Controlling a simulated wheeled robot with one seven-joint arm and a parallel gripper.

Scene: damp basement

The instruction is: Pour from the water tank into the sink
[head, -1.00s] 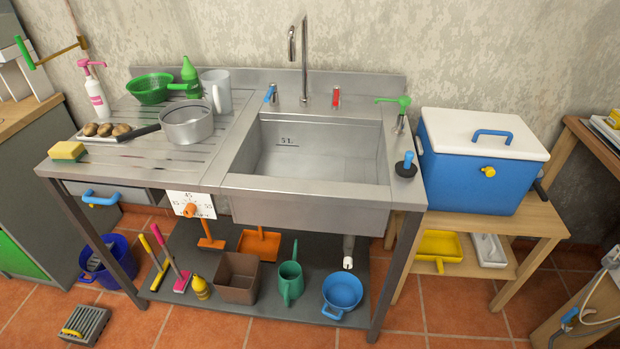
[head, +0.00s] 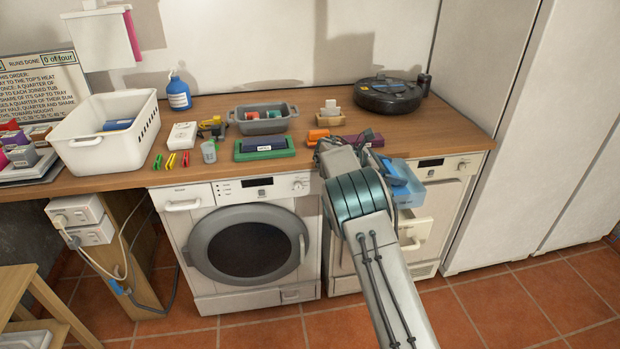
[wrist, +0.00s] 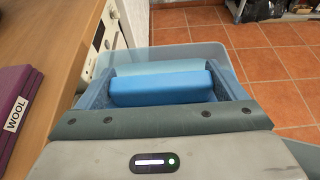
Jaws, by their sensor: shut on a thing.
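The water tank (head: 404,188) is a light-blue, see-through box at the upper front of the right-hand machine, just below the worktop edge. In the wrist view the tank (wrist: 238,78) juts out over the floor, with a solid blue bar (wrist: 160,86) across its near part. My gripper (wrist: 165,92) is shut on the tank at this bar; in the head view my arm partly hides the hold. I cannot tell whether the tank is partly inside the machine, or how much water it holds. The sink is in neither present view.
A washing machine (head: 250,240) stands left of the right-hand machine (head: 448,168). The worktop (head: 345,122) above holds a white basket (head: 108,130), a grey tub (head: 264,119) and a black robot vacuum (head: 388,97). A white cabinet (head: 545,130) stands at right. Tiled floor (head: 520,300) is clear at lower right.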

